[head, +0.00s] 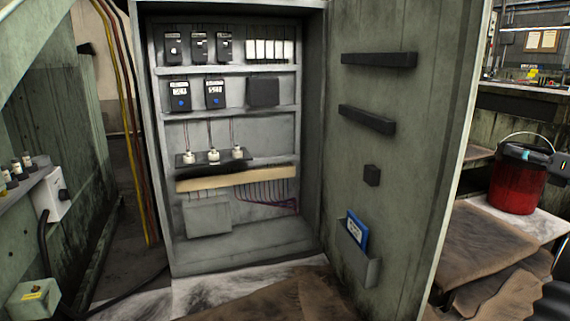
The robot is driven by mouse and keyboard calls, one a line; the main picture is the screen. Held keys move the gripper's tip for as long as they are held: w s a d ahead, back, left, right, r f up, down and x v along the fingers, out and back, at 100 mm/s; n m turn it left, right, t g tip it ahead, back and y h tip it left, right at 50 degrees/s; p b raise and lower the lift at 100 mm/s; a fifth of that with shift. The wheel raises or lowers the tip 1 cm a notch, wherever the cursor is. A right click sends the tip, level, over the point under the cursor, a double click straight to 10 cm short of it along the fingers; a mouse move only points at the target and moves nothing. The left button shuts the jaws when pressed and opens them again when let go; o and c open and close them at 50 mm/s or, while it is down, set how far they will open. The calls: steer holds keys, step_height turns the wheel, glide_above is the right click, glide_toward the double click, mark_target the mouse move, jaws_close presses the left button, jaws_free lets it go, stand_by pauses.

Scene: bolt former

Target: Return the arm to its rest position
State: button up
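My arm and my gripper do not show in the head view. An open electrical cabinet (307,150) stands in the middle, with rows of dark modules, wiring and a grey box inside. Its door (405,150) is swung open to the right. The door's inner face carries two dark bars, a small dark block and a pocket (357,262) holding a blue-covered booklet (357,232).
A red container (517,185) with a dark lid stands on a surface at the right. Brown sheets (490,245) lie beside the door. Green machinery (60,120) and hanging cables (132,110) are on the left. A small box (34,298) is at the lower left.

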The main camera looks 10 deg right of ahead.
steer(key=s+d+f+m+g+h, duration=0.1)
steer(key=d+f+m+h, duration=0.2)
steer(key=d+m+h, duration=0.7)
steer(key=d+f+m+g+h, duration=0.15)
steer(key=d+m+h, duration=0.45)
steer(key=m, duration=0.8)
steer(key=s+a+f+m+g+y, duration=0.2)
steer(key=s+a+f+m+g, duration=0.3)
steer(key=a, duration=1)
steer(key=s+a+f+m+g+y+p, duration=0.1)
steer(key=s+a+f+m+g+y, duration=0.15)
steer(key=a+f+m, duration=0.9)
steer(key=s+a+f+m+g+y, duration=0.15)
steer(key=s+a+g, duration=0.25)
steer(key=a, duration=1.6)
steer(key=s+a+r+n+t+y, duration=0.1)
steer(key=s+a, duration=0.3)
steer(key=a, duration=0.7)
steer(key=s+a+r+n+t+y+p, duration=0.1)
steer(key=s+a+n+y, duration=0.1)
steer(key=a, duration=1)
steer(key=shift+s+n, duration=0.8)
steer(key=shift+s, duration=0.35)
